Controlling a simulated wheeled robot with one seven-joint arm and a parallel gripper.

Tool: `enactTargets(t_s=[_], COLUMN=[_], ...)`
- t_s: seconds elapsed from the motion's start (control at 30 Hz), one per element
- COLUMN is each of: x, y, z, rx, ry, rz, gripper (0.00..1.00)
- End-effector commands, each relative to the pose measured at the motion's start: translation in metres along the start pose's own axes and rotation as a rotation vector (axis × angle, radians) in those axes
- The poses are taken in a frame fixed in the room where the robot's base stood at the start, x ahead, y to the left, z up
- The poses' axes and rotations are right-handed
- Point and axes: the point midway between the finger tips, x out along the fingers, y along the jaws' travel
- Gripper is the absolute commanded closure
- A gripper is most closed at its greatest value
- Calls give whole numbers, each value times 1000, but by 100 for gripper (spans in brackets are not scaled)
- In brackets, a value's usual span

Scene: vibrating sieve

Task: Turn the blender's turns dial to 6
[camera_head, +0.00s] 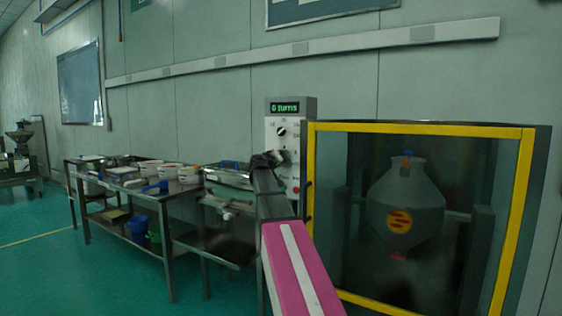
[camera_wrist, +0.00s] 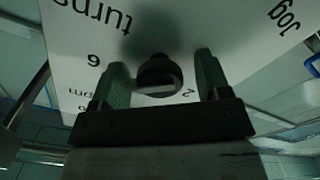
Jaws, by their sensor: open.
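The control box (camera_head: 308,107) beside the blender has a lit green display (camera_head: 285,107) that seems to read "0 TURNS". A dark knob (camera_head: 281,131) shows on its white face, above my gripper (camera_head: 268,158), which covers part of the lower face. In the wrist view the panel appears upside down, with "turns" and "6" at left. The black turns dial (camera_wrist: 160,75) stands between the two fingers of my gripper (camera_wrist: 161,62). The fingers are open, with a visible gap on each side of the dial. The blender vessel (camera_head: 407,205) is inside a yellow-framed enclosure.
The enclosure's yellow frame (camera_head: 311,180) stands close to the right of my arm. Metal tables (camera_head: 120,183) with bowls and tools stand at left. A red button (camera_head: 296,190) shows low on the panel. "Jog" is printed at the right in the wrist view.

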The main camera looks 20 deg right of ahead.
Motion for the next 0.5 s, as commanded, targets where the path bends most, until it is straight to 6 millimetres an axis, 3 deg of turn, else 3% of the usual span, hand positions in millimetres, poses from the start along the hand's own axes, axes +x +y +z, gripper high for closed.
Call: enactTargets(t_s=[0.17,0.5], x=[-11,-73], y=[0,0], z=[1,2], rx=[-1,0], ry=[0,1], rz=[0,-2], gripper=[30,30])
